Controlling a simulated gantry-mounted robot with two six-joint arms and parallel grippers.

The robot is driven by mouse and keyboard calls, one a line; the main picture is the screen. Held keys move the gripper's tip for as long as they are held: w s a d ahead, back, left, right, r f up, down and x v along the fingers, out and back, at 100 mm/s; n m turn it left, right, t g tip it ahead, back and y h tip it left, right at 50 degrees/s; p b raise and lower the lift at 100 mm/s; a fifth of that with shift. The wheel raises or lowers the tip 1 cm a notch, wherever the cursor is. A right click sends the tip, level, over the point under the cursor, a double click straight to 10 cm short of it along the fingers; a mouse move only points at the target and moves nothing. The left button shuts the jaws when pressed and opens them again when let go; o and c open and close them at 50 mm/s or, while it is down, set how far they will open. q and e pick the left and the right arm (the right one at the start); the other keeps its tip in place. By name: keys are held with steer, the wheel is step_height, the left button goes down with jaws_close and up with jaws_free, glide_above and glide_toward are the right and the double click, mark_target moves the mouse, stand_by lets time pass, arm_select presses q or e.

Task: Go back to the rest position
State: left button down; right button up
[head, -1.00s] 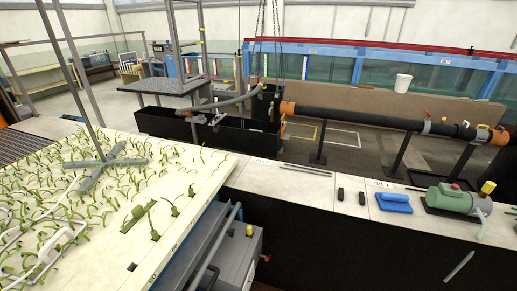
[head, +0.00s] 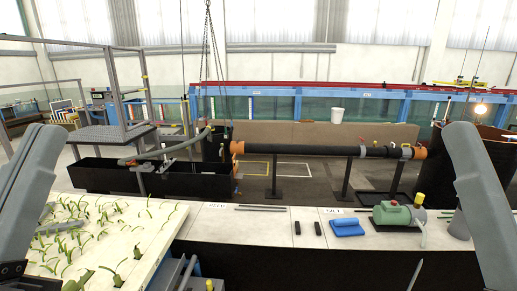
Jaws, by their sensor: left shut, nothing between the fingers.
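My left gripper (head: 14,270) is only partly in view at the lower left edge, a dark piece beneath my raised grey arm link. It is shut and empty, apart from the planted board. My right arm shows as a grey link slanting up at the right edge; its gripper is out of the picture.
A pale board (head: 130,225) with several green plant strips lies at the lower left. Behind are a black trough (head: 100,177) and a black pipe (head: 300,149).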

arm_select(q)
step_height(320, 180, up, 18)
steer(key=s+n+p, duration=0.2)
steer(key=p, duration=1.5)
steer(key=shift+a+r+y+p, duration=0.15)
steer(key=shift+a+y+p, duration=0.15)
steer(key=shift+a+y, duration=0.1)
